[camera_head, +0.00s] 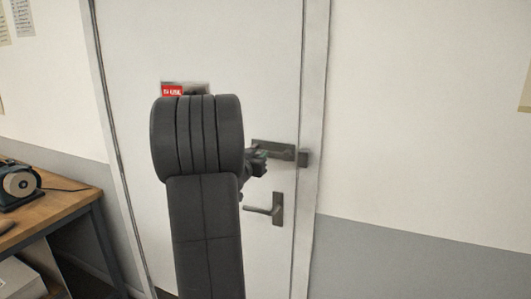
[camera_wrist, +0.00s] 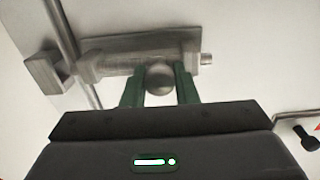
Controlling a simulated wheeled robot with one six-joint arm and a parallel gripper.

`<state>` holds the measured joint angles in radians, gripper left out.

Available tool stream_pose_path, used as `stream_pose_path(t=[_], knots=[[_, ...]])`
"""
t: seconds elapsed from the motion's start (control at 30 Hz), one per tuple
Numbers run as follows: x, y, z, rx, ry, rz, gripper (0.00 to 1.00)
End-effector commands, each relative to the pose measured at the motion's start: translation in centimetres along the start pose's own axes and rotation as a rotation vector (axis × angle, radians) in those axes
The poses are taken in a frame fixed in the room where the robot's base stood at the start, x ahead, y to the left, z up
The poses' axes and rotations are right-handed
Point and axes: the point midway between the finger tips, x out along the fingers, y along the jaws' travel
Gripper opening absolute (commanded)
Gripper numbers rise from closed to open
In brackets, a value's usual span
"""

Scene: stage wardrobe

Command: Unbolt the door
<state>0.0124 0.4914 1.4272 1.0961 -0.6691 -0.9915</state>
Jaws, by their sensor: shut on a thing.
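The door (camera_head: 140,150) is white and stands closed in its frame. Its bolt (camera_head: 280,150) is a grey metal plate and bar near the right edge, above the lever handle (camera_head: 270,209). In the head view my arm hides most of the gripper (camera_head: 256,163).
A red sign (camera_head: 172,91) is on the door, partly behind my arm.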

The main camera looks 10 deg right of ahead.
Motion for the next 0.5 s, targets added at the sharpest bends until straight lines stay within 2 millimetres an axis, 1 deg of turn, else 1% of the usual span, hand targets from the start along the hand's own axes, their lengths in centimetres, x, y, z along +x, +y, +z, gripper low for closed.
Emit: stream_pose_path(t=[0.03, 0.27, 0.3, 0.4, 0.5], knots=[[-0.01, -0.34, -0.13, 0.001, 0.001, -0.004, 0.0], [-0.01, -0.38, -0.09, 0.002, 0.002, -0.005, 0.0], [-0.01, -0.39, -0.1, 0.002, 0.002, -0.006, 0.3], [-0.01, -0.36, -0.09, 0.002, 0.002, -0.005, 0.48], [-0.01, -0.32, -0.06, 0.002, 0.002, -0.004, 0.48]])
